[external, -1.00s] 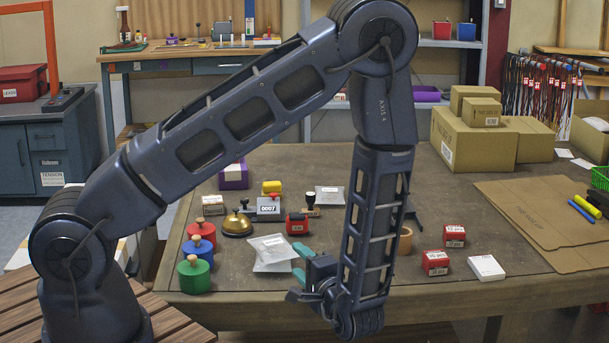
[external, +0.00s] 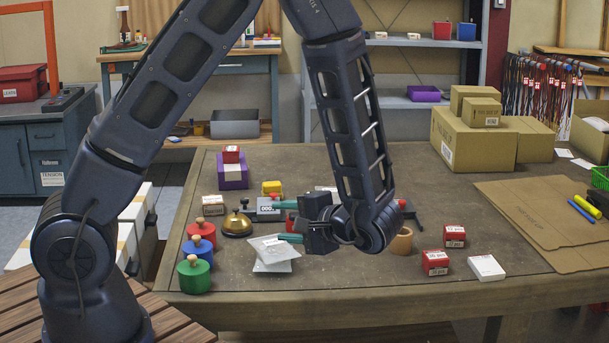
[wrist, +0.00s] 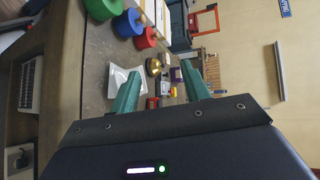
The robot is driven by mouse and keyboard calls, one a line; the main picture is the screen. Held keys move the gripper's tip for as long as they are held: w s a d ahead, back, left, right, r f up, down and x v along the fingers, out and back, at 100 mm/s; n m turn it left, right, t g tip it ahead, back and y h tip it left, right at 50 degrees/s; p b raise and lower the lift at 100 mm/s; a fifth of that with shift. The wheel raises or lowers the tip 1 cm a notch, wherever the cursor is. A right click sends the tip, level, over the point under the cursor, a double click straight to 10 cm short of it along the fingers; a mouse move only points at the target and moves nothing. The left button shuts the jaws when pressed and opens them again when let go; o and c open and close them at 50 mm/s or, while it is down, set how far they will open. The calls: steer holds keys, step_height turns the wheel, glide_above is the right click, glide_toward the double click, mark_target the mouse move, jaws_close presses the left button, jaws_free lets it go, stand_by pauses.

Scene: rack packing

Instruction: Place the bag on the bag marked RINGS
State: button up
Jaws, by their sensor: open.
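Two clear bags with pale labels lie overlapping near the table's front left; the upper bag (external: 268,245) rests on the lower bag (external: 273,266), covering much of it. The label print is too small to read. A third bag (external: 325,188) lies further back, mostly hidden by my arm. My gripper (external: 280,222) is open and empty, its teal fingers pointing left, just above and right of the overlapping bags.
Red, blue and green knobbed weights (external: 194,275) stand left of the bags, with a brass bell (external: 237,224) behind. Red boxes (external: 435,262) and a white box (external: 486,268) lie to the right. Cardboard boxes (external: 470,140) stand at the back right. The front middle of the table is clear.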

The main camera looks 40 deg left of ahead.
steer(key=s+a+r+t+h, duration=0.2)
steer(key=s+r+h, duration=0.5)
steer(key=r, duration=0.6)
steer(key=s+a+r+t+h, duration=0.2)
steer(key=s+a+r+h, duration=0.3)
steer(key=s+r, duration=0.5)
step_height(320, 180, up, 4)
steer(key=h, duration=0.2)
steer(key=shift+n+t+h, duration=0.4)
